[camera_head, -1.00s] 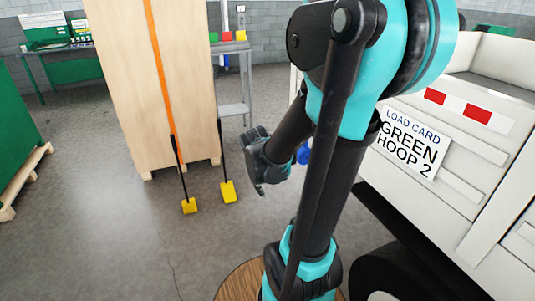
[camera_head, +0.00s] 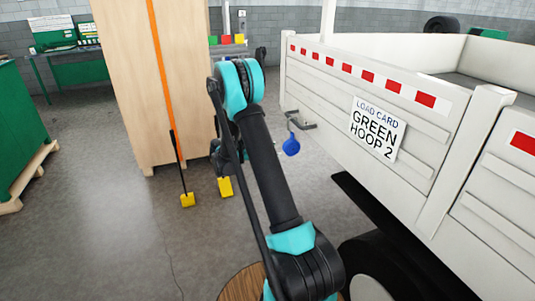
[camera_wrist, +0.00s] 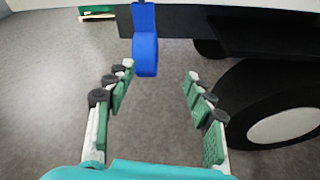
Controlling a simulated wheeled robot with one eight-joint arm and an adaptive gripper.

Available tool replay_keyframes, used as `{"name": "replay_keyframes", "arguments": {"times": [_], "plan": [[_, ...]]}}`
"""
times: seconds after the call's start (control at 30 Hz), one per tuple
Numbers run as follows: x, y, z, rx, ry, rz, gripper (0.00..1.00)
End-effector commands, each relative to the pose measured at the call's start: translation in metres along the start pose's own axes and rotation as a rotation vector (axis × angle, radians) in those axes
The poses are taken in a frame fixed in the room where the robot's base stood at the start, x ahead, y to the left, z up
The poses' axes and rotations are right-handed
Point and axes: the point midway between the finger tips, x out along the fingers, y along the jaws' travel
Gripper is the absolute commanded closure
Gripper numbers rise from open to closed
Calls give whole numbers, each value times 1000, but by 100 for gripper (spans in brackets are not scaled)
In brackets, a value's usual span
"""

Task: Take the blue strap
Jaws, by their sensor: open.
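The blue strap (camera_head: 291,145) hangs in a rounded loop from a small bracket on the side of the white truck body. In the wrist view the strap (camera_wrist: 145,52) hangs ahead of my gripper (camera_wrist: 160,72), at the level of the fingertips in the picture and nearer the left finger. My gripper is open, with nothing between its green-padded fingers. How far the strap is from the fingertips I cannot tell. In the head view my arm mostly hides the gripper.
The truck's white side (camera_head: 400,175) with a load card (camera_head: 377,129) fills the right, above a dark wheel (camera_wrist: 272,110). Grey floor lies open between.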

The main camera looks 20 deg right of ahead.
Motion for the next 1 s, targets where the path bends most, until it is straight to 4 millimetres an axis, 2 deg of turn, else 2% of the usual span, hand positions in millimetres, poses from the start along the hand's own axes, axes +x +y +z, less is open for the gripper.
{"name": "replay_keyframes", "arguments": {"times": [0.1, 0.37, 0.57, 1.0], "plan": [[0, 13, -18, -96, -104, -1, 47], [-3, 21, -36, -211, -231, -19, 47], [4, 21, -35, -223, -246, -23, 47], [48, 21, -24, -221, -244, -23, 47]]}}
